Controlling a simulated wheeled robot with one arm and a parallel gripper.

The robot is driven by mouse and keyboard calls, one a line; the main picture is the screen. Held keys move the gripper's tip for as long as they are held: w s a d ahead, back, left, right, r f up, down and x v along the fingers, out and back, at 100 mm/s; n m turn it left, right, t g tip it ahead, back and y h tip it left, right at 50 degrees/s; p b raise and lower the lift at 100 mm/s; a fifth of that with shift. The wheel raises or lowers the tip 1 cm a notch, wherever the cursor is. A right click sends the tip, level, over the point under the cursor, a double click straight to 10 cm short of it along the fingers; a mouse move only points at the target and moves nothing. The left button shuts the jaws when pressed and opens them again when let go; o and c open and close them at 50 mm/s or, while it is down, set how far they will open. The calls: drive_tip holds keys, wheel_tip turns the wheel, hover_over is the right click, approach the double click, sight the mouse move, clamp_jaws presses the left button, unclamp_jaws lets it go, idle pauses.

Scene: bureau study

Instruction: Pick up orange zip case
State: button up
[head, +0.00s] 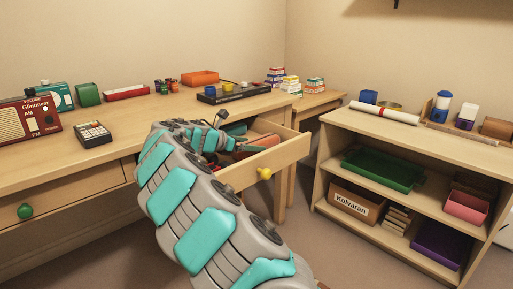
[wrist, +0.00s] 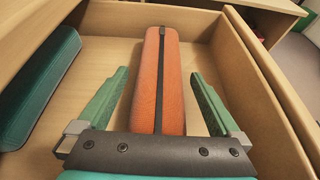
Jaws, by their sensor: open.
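The orange zip case (wrist: 173,85) lies in the open drawer, with a dark zip strip along its top. It runs lengthwise away from me in the wrist view. My gripper (wrist: 160,95) is open, with one green finger on each side of the case and a gap on both sides. The near end of the case is hidden behind my gripper's palm. In the head view, my arm reaches into the drawer (head: 279,160), and a reddish-orange part in the drawer may be the case, but my arm covers much of it.
A teal case (wrist: 40,85) lies at the left in the drawer. The drawer's wooden wall (wrist: 262,80) is close on the right. The desk top holds a calculator (head: 93,133) and a red radio (head: 28,120). A shelf unit (head: 420,137) stands to the right.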

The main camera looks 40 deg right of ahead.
drive_tip(key=c, duration=1.4)
